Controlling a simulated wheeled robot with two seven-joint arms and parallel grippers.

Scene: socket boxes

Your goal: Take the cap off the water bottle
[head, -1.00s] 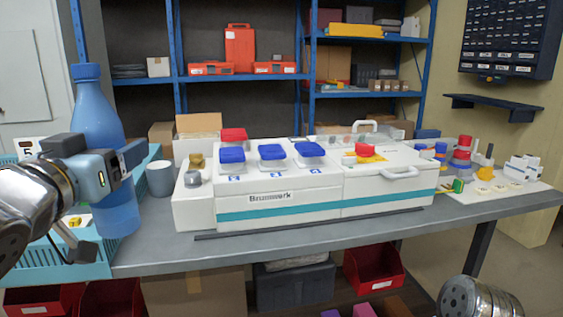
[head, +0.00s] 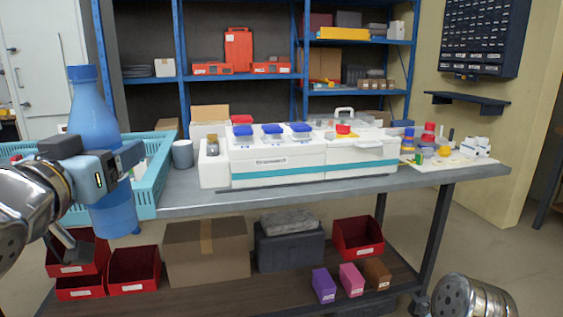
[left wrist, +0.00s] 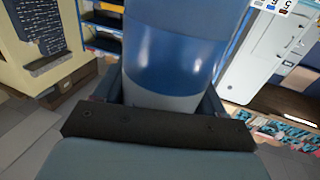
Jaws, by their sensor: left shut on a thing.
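A blue water bottle (head: 94,112) stands upright at the left of the head view, with its blue cap (head: 83,73) on top. My left gripper (head: 124,164) is shut around the middle of the bottle and holds it in front of the table's left end. In the left wrist view the bottle (left wrist: 175,45) fills the space between the fingers. Its lower part is partly hidden by my gripper in the head view. Part of my right arm shows at the bottom right of the head view, but its gripper is out of view.
A grey table (head: 190,200) carries a teal basket (head: 150,185), a grey cup (head: 182,154) and a white box unit (head: 290,158) with blue lids. Red bins (head: 134,270) and a cardboard box (head: 206,250) sit on the lower shelf. Blue shelving stands behind.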

